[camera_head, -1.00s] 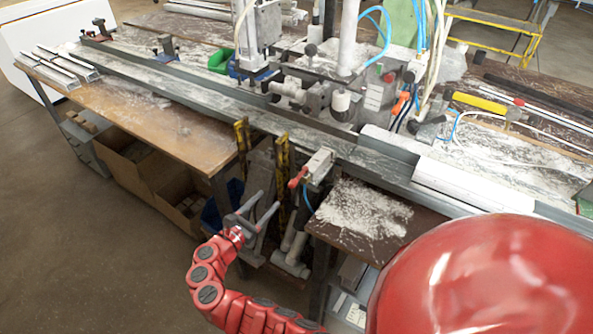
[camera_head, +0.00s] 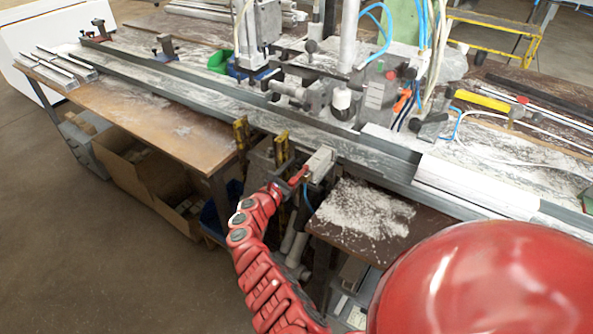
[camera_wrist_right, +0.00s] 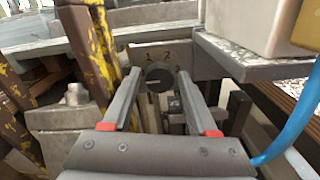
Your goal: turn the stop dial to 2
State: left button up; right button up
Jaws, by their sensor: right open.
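The stop dial (camera_wrist_right: 158,78) is a dark round knob on a grey plate in the right wrist view. Numbers stand around its upper edge; a 1 and a 2 are readable. A short pale mark lies left of centre on its face; I cannot tell which number it matches. My right gripper (camera_wrist_right: 158,76) is open, its two grey fingers on either side of the dial in that view; contact is unclear. In the head view my right gripper (camera_head: 278,187) is at the bench's front edge, its fingers largely hidden. The dial is not discernible there. My left gripper is not in view.
Worn yellow posts (camera_head: 281,152) stand just left of the gripper. The dusty side table (camera_head: 365,212) lies further right. A blue hose (camera_wrist_right: 295,120) hangs at the right.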

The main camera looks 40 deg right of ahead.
grip_shut()
dwell(0.3)
jog(key=m+b, duration=0.3)
jog(key=m, duration=0.1)
jog(key=shift+f, duration=0.25)
jog(key=m+b, duration=0.6)
jog(key=b, duration=0.1)
jog(key=m+b, duration=0.3)
jog(key=shift+f, duration=0.25)
jog(key=m+b, duration=0.8)
jog(key=b, duration=0.4)
jog(key=shift+m, duration=0.3)
jog(key=shift+r+m+b, duration=0.15)
jog(key=shift+m+b, duration=0.95)
jog(key=shift+b, duration=0.15)
